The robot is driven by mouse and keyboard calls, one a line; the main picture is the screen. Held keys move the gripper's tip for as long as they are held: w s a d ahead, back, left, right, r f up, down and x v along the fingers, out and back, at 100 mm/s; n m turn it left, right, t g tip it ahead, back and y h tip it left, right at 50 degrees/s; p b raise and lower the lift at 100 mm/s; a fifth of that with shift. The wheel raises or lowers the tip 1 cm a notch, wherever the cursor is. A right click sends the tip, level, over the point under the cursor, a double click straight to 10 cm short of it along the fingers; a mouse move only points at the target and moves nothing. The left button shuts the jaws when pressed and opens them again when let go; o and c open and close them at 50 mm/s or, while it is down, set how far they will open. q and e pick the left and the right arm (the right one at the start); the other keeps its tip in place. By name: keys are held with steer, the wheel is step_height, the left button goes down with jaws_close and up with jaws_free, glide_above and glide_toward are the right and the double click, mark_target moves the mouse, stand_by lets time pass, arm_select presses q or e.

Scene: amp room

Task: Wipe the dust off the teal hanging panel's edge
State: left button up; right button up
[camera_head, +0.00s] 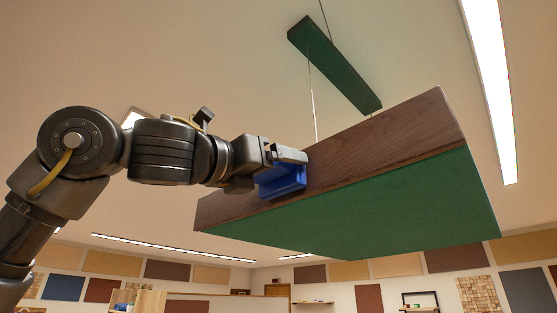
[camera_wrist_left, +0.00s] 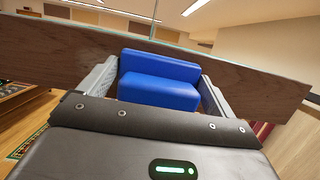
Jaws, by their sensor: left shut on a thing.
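The hanging panel (camera_head: 370,210) is overhead in the head view, with a green-teal underside and a brown, wood-grained edge (camera_head: 390,140). The edge also spans the wrist view (camera_wrist_left: 60,55), with a thin pale teal line along its top. My left gripper (camera_head: 278,165) is shut on a blue block-like wiper (camera_head: 284,183), which also shows between the fingers in the wrist view (camera_wrist_left: 158,88). The wiper is at the edge's face, left of its middle in the head view. I cannot tell whether it touches. No dust can be made out. My right gripper is not in view.
A second, narrow green panel (camera_head: 335,65) hangs on thin wires above and behind. A ceiling light strip (camera_head: 490,90) runs at the right. Wall panels (camera_head: 455,258) and shelves are far off and low. The space below the panel looks open.

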arm_select(q)
steer(key=shift+w+a, duration=0.3)
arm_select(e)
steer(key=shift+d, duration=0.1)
arm_select(q)
steer(key=shift+w+a, duration=0.9)
steer(key=shift+a, duration=0.25)
steer(key=shift+w+a+f, duration=0.1)
steer(key=shift+w+a, duration=0.1)
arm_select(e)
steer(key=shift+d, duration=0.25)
arm_select(q)
steer(key=shift+a, duration=0.1)
steer(key=shift+w+a, duration=1.05)
steer(key=shift+a, duration=0.2)
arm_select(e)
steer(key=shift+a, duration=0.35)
